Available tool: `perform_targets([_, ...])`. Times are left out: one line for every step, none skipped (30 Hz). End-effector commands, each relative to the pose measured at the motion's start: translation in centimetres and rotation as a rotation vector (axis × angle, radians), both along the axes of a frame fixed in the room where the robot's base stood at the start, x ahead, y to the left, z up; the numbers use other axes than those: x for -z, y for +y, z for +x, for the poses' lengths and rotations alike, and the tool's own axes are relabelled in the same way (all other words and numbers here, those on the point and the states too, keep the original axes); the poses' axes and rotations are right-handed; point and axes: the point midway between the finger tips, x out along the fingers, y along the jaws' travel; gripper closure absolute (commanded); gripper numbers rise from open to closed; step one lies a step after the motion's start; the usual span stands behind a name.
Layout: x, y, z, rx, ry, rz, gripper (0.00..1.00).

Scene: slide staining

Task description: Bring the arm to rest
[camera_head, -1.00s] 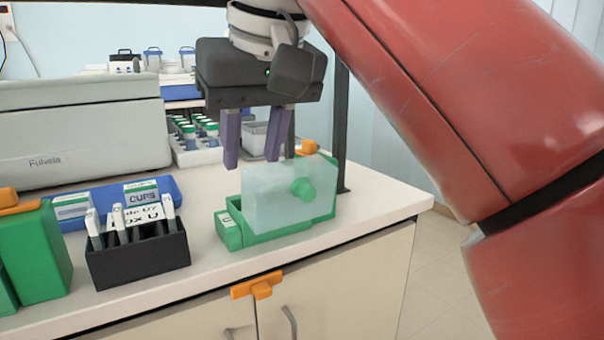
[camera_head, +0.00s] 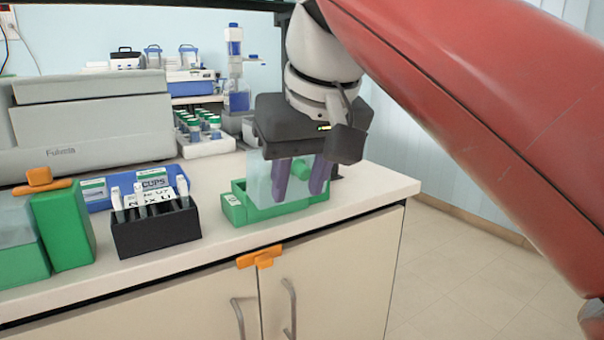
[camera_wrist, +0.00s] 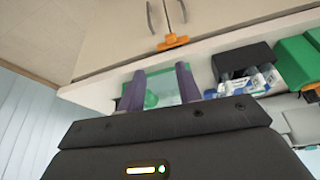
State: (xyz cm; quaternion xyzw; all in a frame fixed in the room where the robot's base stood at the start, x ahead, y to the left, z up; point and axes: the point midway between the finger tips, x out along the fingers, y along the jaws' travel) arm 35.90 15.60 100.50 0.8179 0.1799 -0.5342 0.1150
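A green knob (camera_head: 302,168) shows partly behind the fingers. In the wrist view my gripper (camera_wrist: 160,88) shows its fingers apart, with the green knob (camera_wrist: 151,99) and panel seen beyond them. The fingers hide part of the tray.
A black rack (camera_head: 155,232) of slides or pens stands left of the tray. Green containers (camera_head: 62,228) with an orange handle are at far left. A grey Fulvela machine (camera_head: 90,125) is behind. Floor at right is clear.

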Motion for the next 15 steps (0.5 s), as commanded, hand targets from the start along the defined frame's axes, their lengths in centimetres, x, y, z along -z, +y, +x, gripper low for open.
perform_targets([1.0, -1.0, 0.0, 0.022, 0.000, 0.001, 0.66])
perform_targets([1.7, -1.6, 0.0, 0.035, -0.002, 0.002, 0.66])
perform_targets([2.6, -2.4, 0.0, 0.052, -0.005, 0.003, 0.66])
perform_targets([3.5, -3.1, -0.1, 0.067, -0.007, 0.005, 0.66])
perform_targets([4.4, -3.8, -0.1, 0.084, -0.011, 0.006, 0.66])
perform_targets([5.9, -4.9, -0.4, 0.109, -0.013, 0.008, 0.66])
perform_targets([7.1, -5.7, -0.6, 0.128, -0.018, 0.010, 0.66])
perform_targets([8.3, -6.6, -0.8, 0.149, -0.023, 0.012, 0.66])
perform_targets([10.2, -7.7, -1.2, 0.178, -0.028, 0.014, 0.66])
perform_targets([11.6, -8.5, -1.6, 0.199, -0.031, 0.015, 0.66])
perform_targets([13.0, -9.3, -2.0, 0.220, -0.034, 0.016, 0.66])
perform_targets([14.9, -10.3, -2.6, 0.248, -0.041, 0.017, 0.66])
perform_targets([16.4, -11.0, -3.1, 0.268, -0.045, 0.017, 0.66])
perform_targets([17.8, -11.7, -3.6, 0.287, -0.048, 0.017, 0.66])
perform_targets([19.7, -12.5, -4.3, 0.312, -0.054, 0.017, 0.66])
